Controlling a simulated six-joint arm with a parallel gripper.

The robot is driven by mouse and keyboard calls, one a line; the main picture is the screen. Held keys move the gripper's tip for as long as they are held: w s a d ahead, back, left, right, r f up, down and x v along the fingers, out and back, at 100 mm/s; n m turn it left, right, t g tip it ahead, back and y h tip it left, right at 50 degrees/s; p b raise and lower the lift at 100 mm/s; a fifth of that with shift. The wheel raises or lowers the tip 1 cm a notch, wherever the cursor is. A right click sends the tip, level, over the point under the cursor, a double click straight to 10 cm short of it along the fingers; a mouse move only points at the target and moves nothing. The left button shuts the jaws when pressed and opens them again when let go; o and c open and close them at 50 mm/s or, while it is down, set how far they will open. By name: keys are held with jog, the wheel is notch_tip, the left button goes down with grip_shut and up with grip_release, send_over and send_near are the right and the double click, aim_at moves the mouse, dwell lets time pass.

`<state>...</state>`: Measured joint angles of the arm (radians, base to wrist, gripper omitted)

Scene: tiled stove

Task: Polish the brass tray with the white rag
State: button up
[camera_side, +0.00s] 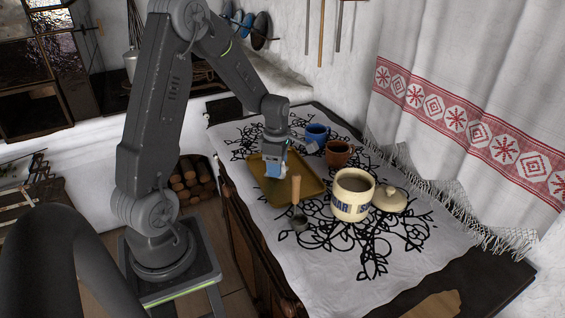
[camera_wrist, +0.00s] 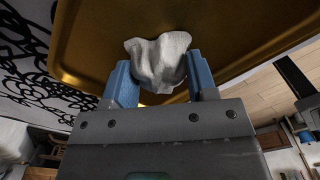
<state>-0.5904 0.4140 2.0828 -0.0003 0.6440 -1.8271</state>
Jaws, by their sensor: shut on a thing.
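The brass tray (camera_side: 311,188) lies on the patterned white cloth, and its gold surface fills the upper part of the wrist view (camera_wrist: 95,45). My gripper (camera_side: 276,172) is over the tray's left part in the side view. In the wrist view my gripper (camera_wrist: 160,82) has its two blue fingers shut on the crumpled white rag (camera_wrist: 158,58). The rag shows against the tray's surface near its edge. I cannot tell for sure whether it presses on the metal. In the side view the rag is mostly hidden by my gripper.
A cream crock (camera_side: 352,200) and its lid (camera_side: 390,199) stand right of the tray. A blue mug (camera_side: 317,134) and a brown mug (camera_side: 338,153) stand behind it. A wooden-handled utensil (camera_side: 296,190) is at the tray's front edge. The cloth's front (camera_side: 325,270) is clear.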

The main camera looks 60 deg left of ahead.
jog(key=shift+s, duration=0.5)
jog(key=shift+r, duration=4.1)
jog(key=shift+w, duration=0.1)
